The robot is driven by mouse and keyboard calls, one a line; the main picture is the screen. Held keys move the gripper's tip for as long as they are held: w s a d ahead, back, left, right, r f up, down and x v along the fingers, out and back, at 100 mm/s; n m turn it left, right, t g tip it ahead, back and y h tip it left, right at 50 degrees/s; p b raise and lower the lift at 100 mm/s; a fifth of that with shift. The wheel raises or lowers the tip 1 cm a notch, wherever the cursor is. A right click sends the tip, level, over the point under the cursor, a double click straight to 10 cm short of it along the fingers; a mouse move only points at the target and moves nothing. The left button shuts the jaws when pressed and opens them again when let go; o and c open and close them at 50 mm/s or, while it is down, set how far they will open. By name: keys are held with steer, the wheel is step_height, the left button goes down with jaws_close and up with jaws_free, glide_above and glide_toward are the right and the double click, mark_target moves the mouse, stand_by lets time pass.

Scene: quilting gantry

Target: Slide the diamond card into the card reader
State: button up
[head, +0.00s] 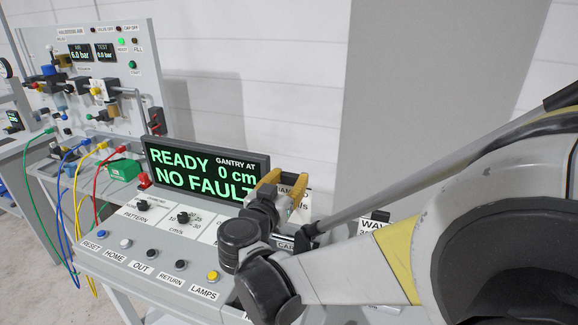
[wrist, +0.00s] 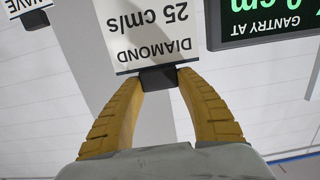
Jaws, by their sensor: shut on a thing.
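The diamond card is white with black text and a dark grip tab. It fills the upper middle of the wrist view (wrist: 150,38), upside down, reading DIAMOND 25 cm/s. My gripper (wrist: 158,77) is shut on the card's dark tab with both yellow fingers. In the head view my gripper (head: 284,181) is above the console, right of the display, with the card (head: 303,204) partly hidden by it. A label starting CAR (head: 286,243) shows below my wrist, mostly covered. The card reader's slot is hidden behind my arm, so I cannot tell how the card lies to it.
The console display (head: 205,172) reads READY, NO FAULT, gantry at 0 cm. A WAVE card (head: 373,226) stands right of my arm. Knobs and buttons (head: 152,254) line the console front. A valve panel (head: 90,75) with coloured hoses is at left.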

steer(key=shift+f+b, duration=2.45)
steer(key=shift+f, duration=0.45)
steer(key=shift+f+b, duration=2.45)
steer(key=shift+f, duration=0.35)
steer(key=o, duration=1.3)
steer(key=shift+c, duration=0.2)
steer(key=v, duration=1.2)
steer(key=shift+d, duration=0.15)
